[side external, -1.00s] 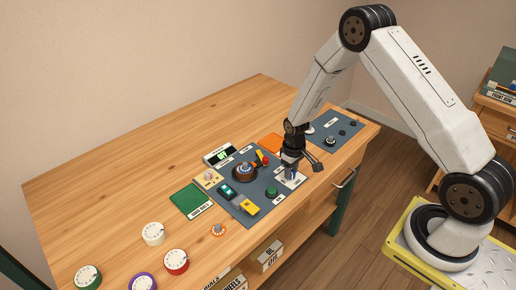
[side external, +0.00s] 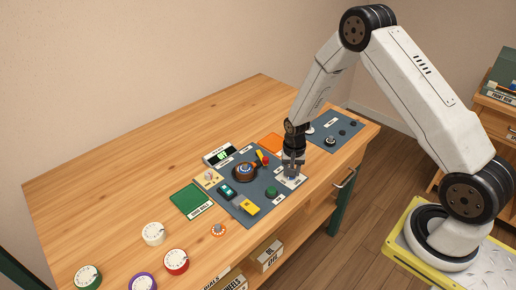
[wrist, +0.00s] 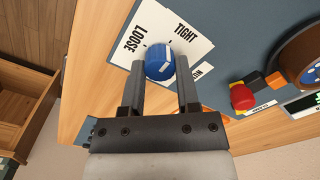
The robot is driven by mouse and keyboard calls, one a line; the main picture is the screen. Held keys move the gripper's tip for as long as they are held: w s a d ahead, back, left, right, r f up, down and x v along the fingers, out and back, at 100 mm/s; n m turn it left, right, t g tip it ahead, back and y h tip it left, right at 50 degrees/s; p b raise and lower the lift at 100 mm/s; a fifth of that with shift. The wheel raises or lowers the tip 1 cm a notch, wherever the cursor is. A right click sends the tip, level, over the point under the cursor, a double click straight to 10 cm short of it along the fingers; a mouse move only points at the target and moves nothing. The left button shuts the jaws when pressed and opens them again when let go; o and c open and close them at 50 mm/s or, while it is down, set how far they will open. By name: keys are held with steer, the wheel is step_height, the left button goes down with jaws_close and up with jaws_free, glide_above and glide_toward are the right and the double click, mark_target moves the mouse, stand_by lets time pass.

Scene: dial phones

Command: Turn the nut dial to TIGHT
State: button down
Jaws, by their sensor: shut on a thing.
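The nut dial is a blue round knob (wrist: 160,62) on a white label plate (wrist: 190,22) marked LOOSE, TIGHT and NUT in the wrist view. A pale line shows on the knob's face; I cannot tell exactly which mark it points to. My gripper (wrist: 160,68) is shut on the knob, one finger on each side. In the side external view my gripper (side external: 292,172) stands pointing down over the front right part of the grey panel (side external: 262,202). There it mostly hides the knob, and part of the label plate (side external: 291,184) shows.
Loose dials (side external: 176,261) lie at the front left; the table's back left is clear.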

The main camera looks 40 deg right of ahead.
steer(key=shift+s+m, duration=0.1)
steer(key=shift+m, duration=0.4)
steer(key=shift+c, duration=1.7)
jaws_free()
steer(key=shift+r, duration=3.9)
steer(key=shift+a, duration=0.1)
